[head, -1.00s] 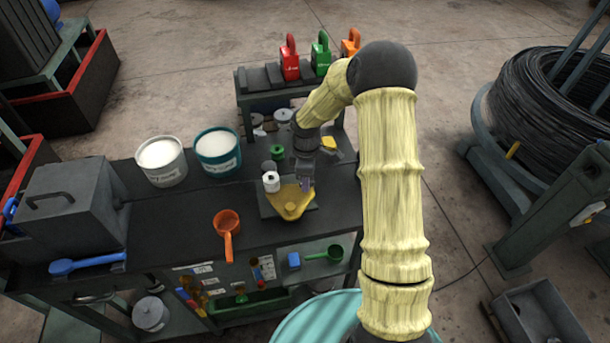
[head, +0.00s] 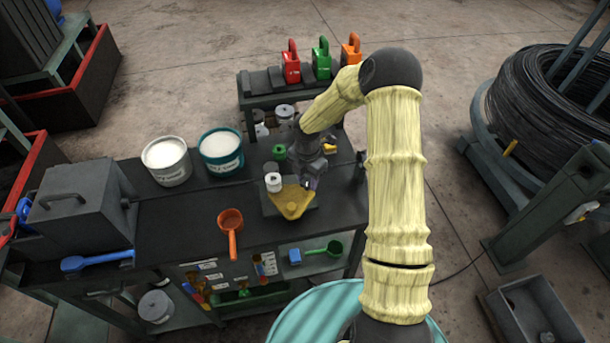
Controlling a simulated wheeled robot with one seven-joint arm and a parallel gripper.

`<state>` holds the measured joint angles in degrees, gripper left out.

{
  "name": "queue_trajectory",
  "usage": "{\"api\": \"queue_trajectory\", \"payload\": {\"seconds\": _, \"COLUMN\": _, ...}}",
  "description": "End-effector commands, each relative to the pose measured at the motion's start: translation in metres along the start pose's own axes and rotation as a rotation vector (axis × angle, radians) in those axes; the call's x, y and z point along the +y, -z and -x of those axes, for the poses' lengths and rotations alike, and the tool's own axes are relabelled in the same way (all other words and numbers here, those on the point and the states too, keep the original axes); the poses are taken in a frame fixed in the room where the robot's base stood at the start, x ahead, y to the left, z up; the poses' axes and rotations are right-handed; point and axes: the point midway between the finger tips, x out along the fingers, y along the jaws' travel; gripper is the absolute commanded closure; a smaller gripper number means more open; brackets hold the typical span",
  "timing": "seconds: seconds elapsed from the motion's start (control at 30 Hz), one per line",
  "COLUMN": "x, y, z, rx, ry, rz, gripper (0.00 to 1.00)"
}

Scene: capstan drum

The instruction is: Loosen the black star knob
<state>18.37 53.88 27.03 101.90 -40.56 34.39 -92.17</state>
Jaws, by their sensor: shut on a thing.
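My gripper (head: 309,183) points down at the back right of a yellow fixture (head: 291,204), which sits on a dark plate on the bench. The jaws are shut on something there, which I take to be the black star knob. The knob itself is hidden by the fingers and too small to make out. A white cylinder (head: 273,183) stands just left of the gripper, close to the yellow fixture.
White-filled tubs (head: 167,161) (head: 221,152) and an orange ladle (head: 230,226) are left on the bench (head: 170,221). A grey box (head: 80,212) stands far left. Red, green and orange padlock-shaped items (head: 321,61) stand on a rack behind.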

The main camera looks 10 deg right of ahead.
Motion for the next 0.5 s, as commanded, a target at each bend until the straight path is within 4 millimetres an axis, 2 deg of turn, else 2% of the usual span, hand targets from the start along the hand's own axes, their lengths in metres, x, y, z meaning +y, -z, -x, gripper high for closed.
{"api": "queue_trajectory", "payload": {"seconds": 0.2, "x": 0.0001, "y": -0.0013, "z": 0.0024, "rx": -0.001, "ry": -0.002, "rz": 0.172, "gripper": 0.84}}
{"api": "queue_trajectory", "payload": {"seconds": 0.5, "x": 0.0014, "y": -0.0008, "z": 0.0017, "rx": -0.004, "ry": -0.003, "rz": 0.308, "gripper": 0.84}}
